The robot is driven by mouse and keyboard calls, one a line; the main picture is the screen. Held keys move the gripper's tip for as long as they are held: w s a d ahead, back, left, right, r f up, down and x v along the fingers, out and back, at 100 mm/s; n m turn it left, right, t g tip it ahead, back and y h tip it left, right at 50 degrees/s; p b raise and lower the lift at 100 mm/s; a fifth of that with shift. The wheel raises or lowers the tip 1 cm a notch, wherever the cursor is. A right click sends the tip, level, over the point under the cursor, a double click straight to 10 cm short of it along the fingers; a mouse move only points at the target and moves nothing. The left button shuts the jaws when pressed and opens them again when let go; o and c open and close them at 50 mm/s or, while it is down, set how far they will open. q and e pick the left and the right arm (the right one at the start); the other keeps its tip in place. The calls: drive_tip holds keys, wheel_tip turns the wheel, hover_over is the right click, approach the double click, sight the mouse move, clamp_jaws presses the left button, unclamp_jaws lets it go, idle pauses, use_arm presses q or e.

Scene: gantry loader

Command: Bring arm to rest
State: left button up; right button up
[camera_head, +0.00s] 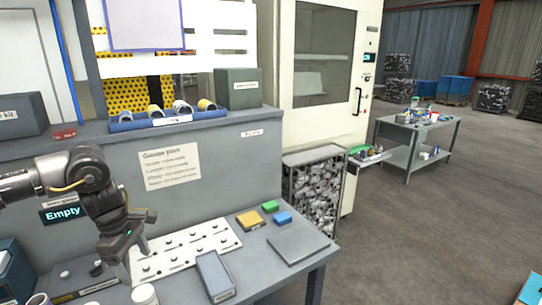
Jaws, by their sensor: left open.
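My left arm comes in from the left, and its dark gripper (124,250) hangs pointing down over the left part of the grey workbench (262,272). The gripper is open, with no object visible between its fingers. It is above or beside the left end of a white plate with several dark knobs or holes (190,248); the exact height is hard to tell. My right gripper is not in view.
A metal-filled cage (316,190) stands beyond the bench.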

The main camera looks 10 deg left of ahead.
use_arm(q)
drive_tip(key=d+f+n+t+h, duration=0.1)
drive_tip(key=d+f+n+h, duration=0.1)
drive_tip(key=d+f, duration=0.65)
drive_tip(key=d+f+n+t+h, duration=0.1)
drive_tip(key=d+f+h, duration=0.15)
drive_tip(key=d, duration=1.05)
drive_tip(key=s+d+n+t+h, duration=0.2)
drive_tip(key=s+d+n, duration=0.1)
drive_tip(key=d+n, duration=0.5)
drive_tip(key=s+d+n+t+h, duration=0.2)
drive_tip(key=s+d+n+t, duration=0.1)
drive_tip(key=d+n, duration=0.5)
drive_tip(key=s+a+f+n+g+y, duration=0.2)
drive_tip(key=s+a+f+n+y, duration=0.35)
drive_tip(key=s+a+n, duration=0.85)
drive_tip(key=s+a+f+n+g+y, duration=0.3)
drive_tip(key=s+a+f+n, duration=0.5)
drive_tip(key=n, duration=1.1)
wheel_tip(320, 180, down, 23)
drive_tip(key=a+m+y, duration=0.1)
drive_tip(key=s+a+f+g, duration=0.1)
drive_tip(key=s+a+f, duration=0.2)
drive_tip(key=s+f, duration=1.4)
drive_tip(key=shift+f+y, duration=0.3)
drive_tip(key=shift+f, duration=0.15)
